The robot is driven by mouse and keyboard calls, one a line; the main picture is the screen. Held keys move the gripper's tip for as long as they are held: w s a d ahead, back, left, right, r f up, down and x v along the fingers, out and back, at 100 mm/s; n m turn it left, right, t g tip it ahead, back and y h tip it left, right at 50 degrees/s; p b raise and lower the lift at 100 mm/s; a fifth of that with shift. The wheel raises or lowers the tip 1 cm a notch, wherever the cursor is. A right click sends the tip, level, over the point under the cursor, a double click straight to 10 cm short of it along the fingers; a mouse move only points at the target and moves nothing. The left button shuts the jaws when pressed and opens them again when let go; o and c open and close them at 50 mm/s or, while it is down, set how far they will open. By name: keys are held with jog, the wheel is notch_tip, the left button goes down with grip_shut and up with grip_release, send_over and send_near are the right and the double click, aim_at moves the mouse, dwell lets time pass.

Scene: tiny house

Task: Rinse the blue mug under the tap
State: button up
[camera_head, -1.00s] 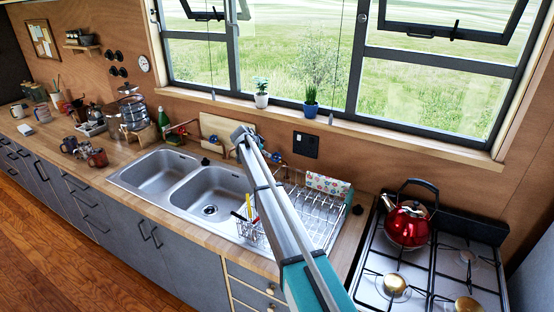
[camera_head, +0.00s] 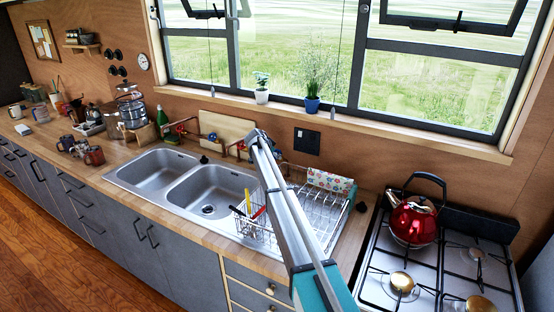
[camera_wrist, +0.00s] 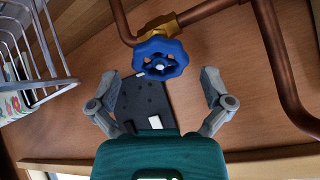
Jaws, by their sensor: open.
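My gripper (camera_wrist: 161,86) is open and empty in the wrist view. Its fingers are spread to either side, just short of a blue valve wheel (camera_wrist: 160,58) on a copper pipe (camera_wrist: 205,12). In the head view my arm hides the gripper near the wall behind the sink. The tap's copper pipework with a red handle (camera_head: 183,126) shows behind the left basin. The sink (camera_head: 207,190) has two basins, and I see no mug in them.
A wire dish rack (camera_head: 325,208) with a patterned cloth (camera_head: 331,180) stands right of the sink. A black wall plate (camera_wrist: 145,103) lies beyond the fingers. A red kettle (camera_head: 413,220) stands on the stove (camera_head: 425,265). Potted plants (camera_head: 312,102) line the sill.

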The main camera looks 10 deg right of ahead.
jog(key=shift+b+x, duration=0.55)
jog(key=shift+x, duration=0.55)
jog(key=c, duration=1)
jog(key=shift+o, duration=0.2)
jog(key=shift+n, duration=0.5)
jog(key=n, duration=0.3)
jog(key=shift+t+y, duration=0.3)
jog(key=shift+t, duration=0.1)
jog(key=shift+n+t+y, duration=0.3)
jog(key=shift+n+y, duration=0.1)
jog(key=shift+n, duration=2.3)
